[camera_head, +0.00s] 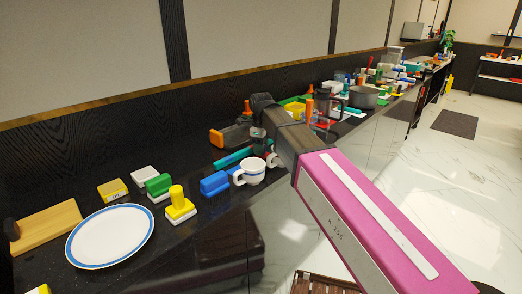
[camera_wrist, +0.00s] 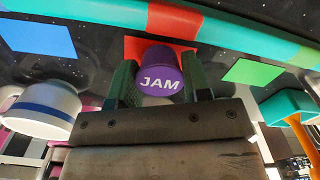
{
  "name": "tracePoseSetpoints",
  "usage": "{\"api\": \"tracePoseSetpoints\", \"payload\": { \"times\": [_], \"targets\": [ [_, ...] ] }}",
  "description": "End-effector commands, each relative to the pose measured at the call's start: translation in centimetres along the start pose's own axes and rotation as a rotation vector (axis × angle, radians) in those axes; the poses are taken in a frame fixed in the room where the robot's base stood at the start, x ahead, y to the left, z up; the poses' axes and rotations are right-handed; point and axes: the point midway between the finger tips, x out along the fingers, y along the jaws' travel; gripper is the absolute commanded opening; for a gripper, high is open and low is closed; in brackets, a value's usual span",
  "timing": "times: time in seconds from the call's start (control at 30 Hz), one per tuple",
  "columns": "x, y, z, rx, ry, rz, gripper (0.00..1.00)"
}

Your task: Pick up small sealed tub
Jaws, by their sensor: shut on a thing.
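The small sealed tub (camera_wrist: 160,72) is purple with white "JAM" lettering, seen in the middle of the wrist view. My gripper (camera_wrist: 159,80) has one dark green finger on each side of it and is shut on it. A red square patch (camera_wrist: 133,46) shows behind the tub. In the head view my gripper (camera_head: 262,147) is low over the dark counter, just behind the white cup; the tub is hidden or too small to make out there. I cannot tell whether the tub touches the counter.
A white cup with a blue band (camera_head: 251,173) stands close by, also at left in the wrist view (camera_wrist: 42,108). A teal bar (camera_head: 232,158) lies behind it. A blue block (camera_head: 214,184), a yellow-topped block (camera_head: 180,207) and a plate (camera_head: 110,236) are left. Clutter fills the right.

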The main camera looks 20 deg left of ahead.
Motion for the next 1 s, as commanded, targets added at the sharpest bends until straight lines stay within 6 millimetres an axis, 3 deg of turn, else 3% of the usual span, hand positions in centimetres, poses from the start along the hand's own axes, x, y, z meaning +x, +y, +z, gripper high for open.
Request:
{"api": "tracePoseSetpoints", "payload": {
  "times": [0.23,0.6,0.8,1.0],
  "targets": [
    [-3.4,-0.1,0.1,0.0,-0.001,-0.001,0.22],
    [-7.9,4.9,6.3,-0.003,-0.001,-0.001,0.22],
    [-9.4,6.5,8.3,-0.002,0.0,0.0,0.22],
    [-10.0,7.2,9.1,0.0,0.0,0.0,0.22]
  ]
}}
